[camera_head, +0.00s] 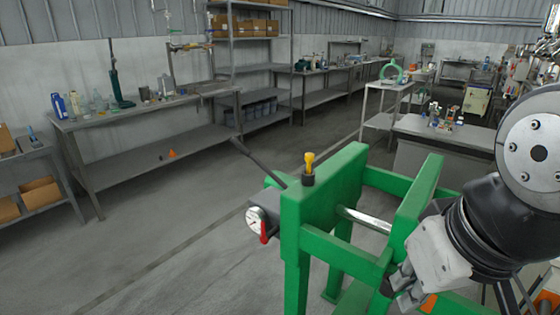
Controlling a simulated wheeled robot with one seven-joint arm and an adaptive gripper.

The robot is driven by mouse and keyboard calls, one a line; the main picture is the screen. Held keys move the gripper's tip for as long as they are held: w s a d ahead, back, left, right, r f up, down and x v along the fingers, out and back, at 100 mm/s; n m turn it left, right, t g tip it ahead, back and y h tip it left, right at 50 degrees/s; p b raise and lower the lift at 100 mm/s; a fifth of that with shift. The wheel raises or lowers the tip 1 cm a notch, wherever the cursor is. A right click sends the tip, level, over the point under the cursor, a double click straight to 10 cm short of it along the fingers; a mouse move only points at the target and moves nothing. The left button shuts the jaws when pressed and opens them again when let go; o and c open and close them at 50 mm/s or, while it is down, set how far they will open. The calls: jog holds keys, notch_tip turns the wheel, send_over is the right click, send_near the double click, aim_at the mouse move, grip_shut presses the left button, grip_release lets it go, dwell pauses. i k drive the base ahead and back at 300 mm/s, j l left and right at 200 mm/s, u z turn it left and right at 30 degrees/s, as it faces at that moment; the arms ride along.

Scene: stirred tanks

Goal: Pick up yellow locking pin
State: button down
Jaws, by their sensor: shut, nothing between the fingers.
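The yellow locking pin (309,161) stands upright in a black collar on the near-left end of the top of the green press frame (335,185). Its yellow head shows above the collar. My gripper (393,290) is at the lower right, beside the green frame's right upright and well apart from the pin, lower in the picture. The gripper is shut and empty. Its fingertips are small and partly dark against the green frame.
A black lever (258,162), a pressure gauge (254,218) and a red handle (263,232) are on the frame's left side. A steel rod (365,219) spans the frame. Workbenches (140,117) line the back wall. The floor at left is clear.

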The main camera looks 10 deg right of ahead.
aim_at(309, 156)
jog(key=z, duration=1.55)
jog(key=u, duration=1.55)
jog(key=i+j+z, duration=0.45)
jog(key=i, duration=0.2)
jog(key=i+j+z, duration=0.4)
jog(key=i+j, duration=0.15)
